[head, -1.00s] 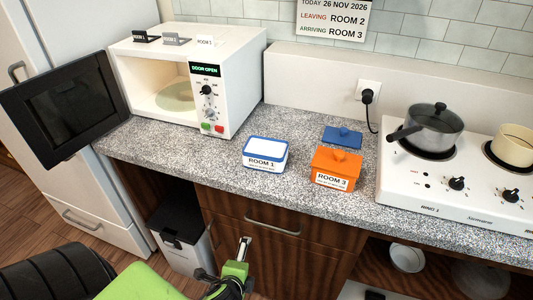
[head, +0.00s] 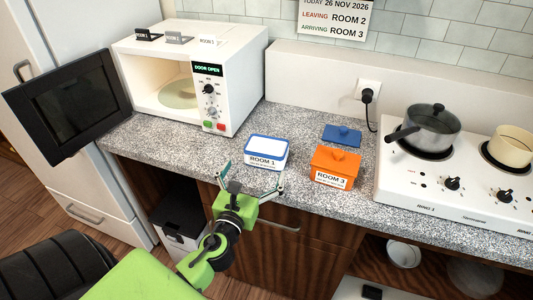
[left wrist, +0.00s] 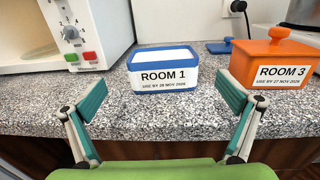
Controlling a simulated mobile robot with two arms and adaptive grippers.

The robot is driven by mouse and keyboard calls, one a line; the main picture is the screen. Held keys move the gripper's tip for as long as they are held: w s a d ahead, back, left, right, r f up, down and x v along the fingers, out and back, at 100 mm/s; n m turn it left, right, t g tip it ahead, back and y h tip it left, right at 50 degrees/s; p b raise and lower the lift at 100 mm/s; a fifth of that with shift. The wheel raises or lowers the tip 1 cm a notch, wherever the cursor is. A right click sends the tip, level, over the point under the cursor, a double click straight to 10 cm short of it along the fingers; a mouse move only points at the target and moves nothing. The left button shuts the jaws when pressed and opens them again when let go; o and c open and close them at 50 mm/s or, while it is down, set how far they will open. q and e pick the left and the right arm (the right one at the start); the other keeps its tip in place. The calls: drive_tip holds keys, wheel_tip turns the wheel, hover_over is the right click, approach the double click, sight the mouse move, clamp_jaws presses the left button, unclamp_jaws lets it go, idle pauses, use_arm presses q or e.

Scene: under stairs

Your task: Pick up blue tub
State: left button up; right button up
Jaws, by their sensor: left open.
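In the left wrist view the tub (left wrist: 163,70) sits centred ahead, between and beyond the fingertips. My left gripper (head: 252,178) is open and empty at the counter's front edge, just in front of the tub and not touching it. Its two spread fingers also show in the left wrist view (left wrist: 165,105). My right gripper is not in view.
An orange lidded tub (head: 335,167) labelled ROOM 3 stands to the right, with a blue lid (head: 342,134) lying behind it. The microwave (head: 190,75) has its door (head: 68,105) open at left. The hob (head: 455,185) with pots is at right.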

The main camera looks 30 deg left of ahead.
sight(261, 155)
use_arm(q)
drive_tip(key=x, duration=0.5)
drive_tip(key=shift+w+p, duration=0.25)
drive_tip(key=shift+p, duration=0.1)
drive_tip(key=p+x, duration=0.1)
drive_tip(key=x, duration=0.3)
drive_tip(key=shift+w+d, duration=0.1)
drive_tip(key=shift+w+f, duration=0.1)
drive_tip(key=shift+w, duration=0.45)
drive_tip(key=c, duration=1.3)
